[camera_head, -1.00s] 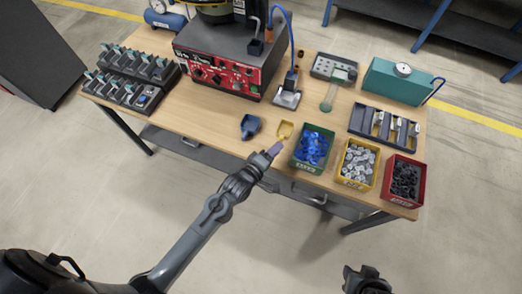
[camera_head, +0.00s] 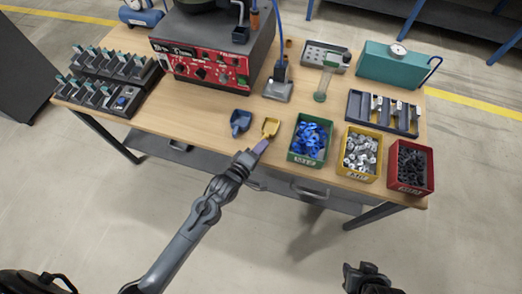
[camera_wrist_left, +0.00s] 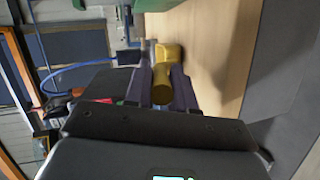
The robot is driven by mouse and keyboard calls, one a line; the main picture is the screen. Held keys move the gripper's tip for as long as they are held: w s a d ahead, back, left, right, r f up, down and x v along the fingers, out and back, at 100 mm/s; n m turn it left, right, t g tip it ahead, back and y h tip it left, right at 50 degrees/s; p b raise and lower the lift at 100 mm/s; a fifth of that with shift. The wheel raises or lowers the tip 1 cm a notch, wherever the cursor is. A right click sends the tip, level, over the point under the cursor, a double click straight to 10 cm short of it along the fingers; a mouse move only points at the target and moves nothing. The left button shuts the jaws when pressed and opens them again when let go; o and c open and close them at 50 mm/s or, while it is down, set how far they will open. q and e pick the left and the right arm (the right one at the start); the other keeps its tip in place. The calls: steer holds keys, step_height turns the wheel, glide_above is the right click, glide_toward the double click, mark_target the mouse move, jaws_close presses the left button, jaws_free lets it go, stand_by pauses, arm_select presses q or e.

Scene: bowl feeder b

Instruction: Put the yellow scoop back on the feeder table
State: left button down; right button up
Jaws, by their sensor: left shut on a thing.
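The yellow scoop (camera_head: 271,127) shows at the front part of the wooden feeder table (camera_head: 205,121), between the blue scoop (camera_head: 240,121) and the green bin. My left gripper (camera_head: 260,147) is shut on its handle, reaching in from the front edge. In the left wrist view, the yellow scoop (camera_wrist_left: 168,72) sits between the two dark fingers, its bowl pointing away from the gripper. I cannot tell whether the bowl touches the tabletop. My right gripper (camera_head: 366,272) is low in the head view, away from the table; its fingers are too unclear to judge.
A green bin of blue parts (camera_head: 292,155), a yellow bin (camera_head: 358,174) and a red bin (camera_head: 411,187) stand right of the scoop. The red control box (camera_head: 205,70) is behind. Bare wood lies left of the blue scoop.

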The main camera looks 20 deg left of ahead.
arm_select(q)
steer(key=shift+r, duration=0.1)
steer(key=c, duration=0.9)
jaws_free()
steer(key=shift+c, duration=0.2)
